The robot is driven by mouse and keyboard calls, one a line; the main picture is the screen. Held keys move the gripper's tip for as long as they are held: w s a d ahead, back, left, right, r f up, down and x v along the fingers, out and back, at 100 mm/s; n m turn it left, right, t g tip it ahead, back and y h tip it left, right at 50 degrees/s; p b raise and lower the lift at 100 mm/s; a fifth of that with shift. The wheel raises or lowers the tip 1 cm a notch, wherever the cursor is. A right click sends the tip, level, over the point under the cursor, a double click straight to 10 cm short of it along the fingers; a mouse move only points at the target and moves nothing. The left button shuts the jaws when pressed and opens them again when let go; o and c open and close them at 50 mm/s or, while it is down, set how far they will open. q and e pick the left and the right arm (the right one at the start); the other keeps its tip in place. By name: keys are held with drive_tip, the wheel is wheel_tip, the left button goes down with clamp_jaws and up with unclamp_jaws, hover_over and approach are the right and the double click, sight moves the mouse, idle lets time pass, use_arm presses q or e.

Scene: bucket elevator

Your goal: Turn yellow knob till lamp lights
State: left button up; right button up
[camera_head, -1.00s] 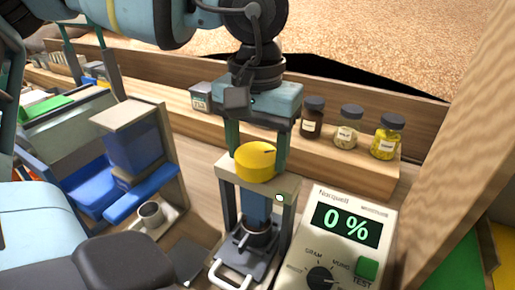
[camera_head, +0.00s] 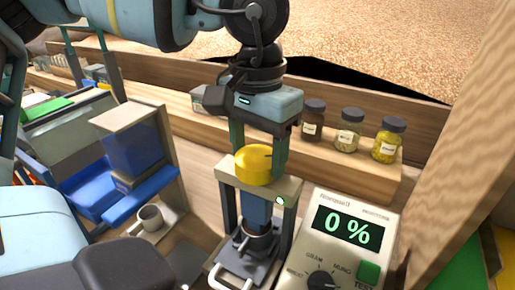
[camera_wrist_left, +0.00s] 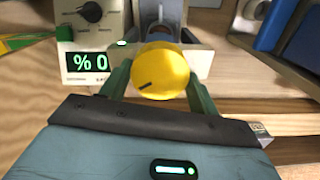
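In the wrist view the fingers (camera_wrist_left: 160,90) flank the knob. A small round lamp (camera_head: 280,201) on the stand's front corner looks pale greenish-white. My right gripper is not in view.
A beige meter (camera_head: 347,205) reading 0 % stands right of the stand. Several jars (camera_head: 348,130) line a wooden ledge behind. A blue-and-beige device (camera_head: 133,150) and a small cup (camera_head: 150,217) are to the left.

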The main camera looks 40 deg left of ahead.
sight(257, 156)
use_arm(q)
drive_tip(key=o, duration=0.5)
drive_tip(key=shift+c, duration=0.2)
drive_tip(key=shift+r, duration=3.95)
